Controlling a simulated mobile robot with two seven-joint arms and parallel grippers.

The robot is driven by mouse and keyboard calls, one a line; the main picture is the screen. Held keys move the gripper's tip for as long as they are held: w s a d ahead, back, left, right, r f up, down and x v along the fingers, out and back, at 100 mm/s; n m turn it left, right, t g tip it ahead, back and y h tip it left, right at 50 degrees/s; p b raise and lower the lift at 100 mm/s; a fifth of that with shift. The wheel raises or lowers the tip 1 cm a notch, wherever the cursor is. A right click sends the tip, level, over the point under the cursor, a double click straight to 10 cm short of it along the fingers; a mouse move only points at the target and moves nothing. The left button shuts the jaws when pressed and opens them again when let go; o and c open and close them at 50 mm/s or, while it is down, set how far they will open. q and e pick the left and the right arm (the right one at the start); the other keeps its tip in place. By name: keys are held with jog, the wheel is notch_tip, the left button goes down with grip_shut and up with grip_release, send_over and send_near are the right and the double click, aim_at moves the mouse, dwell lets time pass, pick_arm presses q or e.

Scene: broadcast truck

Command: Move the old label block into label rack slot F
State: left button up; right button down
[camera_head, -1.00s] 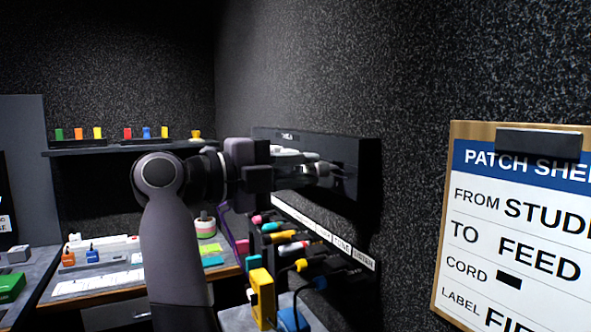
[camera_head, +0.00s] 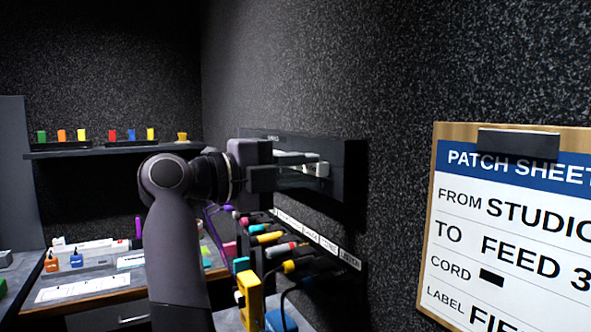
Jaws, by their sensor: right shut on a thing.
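My right gripper (camera_head: 300,168) is at the dark panel (camera_head: 348,172) on the right wall. Its fingers are shut on a small pale block (camera_head: 322,169), which I take to be the old label block; its lettering cannot be read. The block is in front of the panel's face; whether it touches the panel cannot be told. A shelf (camera_head: 105,150) on the back wall holds several coloured blocks in dark holders. No slot letter F is readable, so I cannot tell which thing is the label rack. My left gripper is out of view.
Below the panel, a labelled strip (camera_head: 318,238) sits over several coloured plugs and cords (camera_head: 268,238). A yellow block (camera_head: 250,299) stands nearer. A patch sheet clipboard (camera_head: 510,225) hangs on the right wall. A desk (camera_head: 100,312) with papers is at left.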

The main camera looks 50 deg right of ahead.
jog(key=c, duration=0.9)
grip_release()
jog(key=shift+s+d, duration=0.1)
jog(key=shift+d, duration=0.1)
jog(key=shift+c, duration=0.2)
jog(key=shift+a, duration=0.1)
